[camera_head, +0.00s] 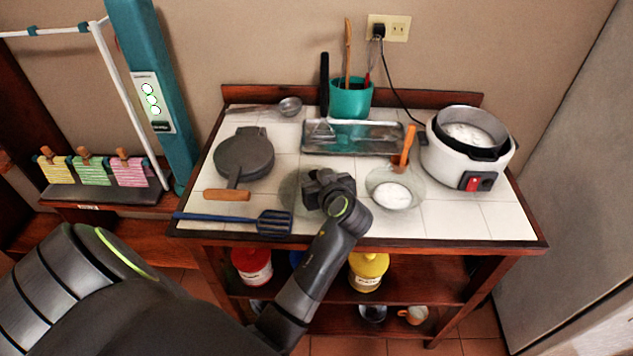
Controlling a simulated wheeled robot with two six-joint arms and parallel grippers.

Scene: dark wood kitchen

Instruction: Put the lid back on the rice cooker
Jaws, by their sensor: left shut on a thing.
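The rice cooker (447,166) is white with a red switch and stands open at the right end of the tiled table, with white rice showing inside its dark inner pot. A round, clear glass lid (289,190) is near the front middle of the table, partly hidden behind my left gripper. My left gripper (326,184) is over the lid and shut on it; the gripper hides the grip point. I cannot tell whether the lid touches the tiles. My right gripper is not in view.
A metal tray (365,137) and teal utensil pot (350,99) are behind. A round pan (244,154) and blue spatula (232,221) lie left. Front-right tiles are clear.

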